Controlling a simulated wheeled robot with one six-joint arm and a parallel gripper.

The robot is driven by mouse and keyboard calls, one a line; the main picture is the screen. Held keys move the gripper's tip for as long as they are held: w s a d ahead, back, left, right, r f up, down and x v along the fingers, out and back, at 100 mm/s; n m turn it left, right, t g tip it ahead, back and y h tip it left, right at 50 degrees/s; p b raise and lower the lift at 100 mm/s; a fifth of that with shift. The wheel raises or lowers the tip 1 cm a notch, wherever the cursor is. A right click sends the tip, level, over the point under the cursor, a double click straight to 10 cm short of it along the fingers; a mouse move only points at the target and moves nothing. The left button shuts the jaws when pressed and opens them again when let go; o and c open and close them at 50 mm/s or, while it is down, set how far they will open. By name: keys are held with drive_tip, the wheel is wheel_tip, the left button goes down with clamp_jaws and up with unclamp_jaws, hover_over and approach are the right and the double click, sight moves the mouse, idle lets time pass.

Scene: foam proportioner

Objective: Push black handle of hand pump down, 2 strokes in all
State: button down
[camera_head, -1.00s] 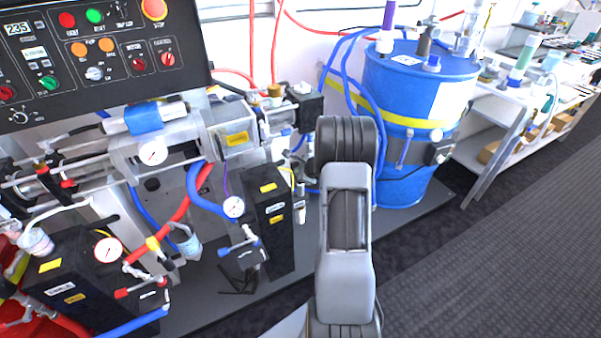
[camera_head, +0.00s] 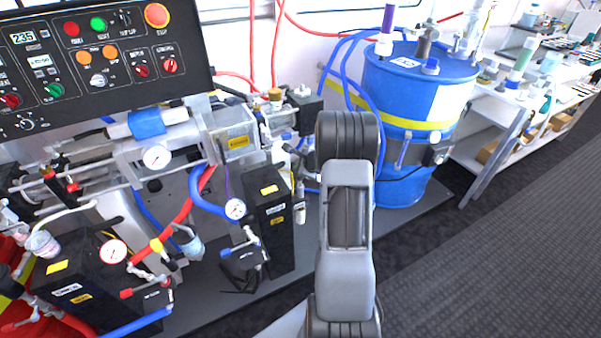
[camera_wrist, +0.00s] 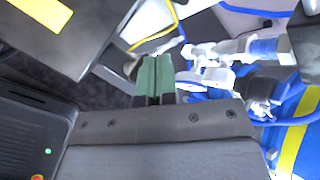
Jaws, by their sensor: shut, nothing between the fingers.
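My gripper (camera_wrist: 153,78) shows in the wrist view as two greenish fingers side by side, shut and empty. Their tips are close to a silver-white pipe fitting and a small dark part, but I cannot tell if they touch. In the head view my own arm stands upright in the middle and hides the gripper. I cannot clearly make out the hand pump or its black handle in either view.
A blue drum (camera_head: 405,105) with a yellow band stands right of my arm. A black control panel (camera_head: 95,62) is at upper left. A black box (camera_head: 268,225) and pressure gauges stand left of my arm. The grey floor (camera_head: 490,260) at right is clear.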

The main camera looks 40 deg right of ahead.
drive_tip(key=shift+r, duration=0.2)
drive_tip(key=shift+r+p, duration=1.9)
drive_tip(key=shift+r, duration=0.55)
idle(0.9)
drive_tip(key=s+a+r+n+g+y, duration=0.1)
drive_tip(key=s+a+r+n+y, duration=0.15)
drive_tip(key=a+r+n, duration=0.5)
drive_tip(key=s+a+r+n+g+y, duration=0.1)
drive_tip(key=s+a+r+n+g, duration=0.25)
drive_tip(key=a, duration=0.75)
drive_tip(key=s+a+r+n+g+h, duration=0.1)
drive_tip(key=s+a+n+h, duration=0.1)
drive_tip(key=s+a+n, duration=0.2)
drive_tip(key=s+a+r+n+h, duration=0.1)
drive_tip(key=s+a+n, duration=0.3)
drive_tip(key=s+n, duration=0.7)
drive_tip(key=s+h, duration=0.1)
drive_tip(key=s, duration=0.2)
drive_tip(key=shift+s+r+g, duration=0.3)
drive_tip(key=shift+s+g, duration=0.05)
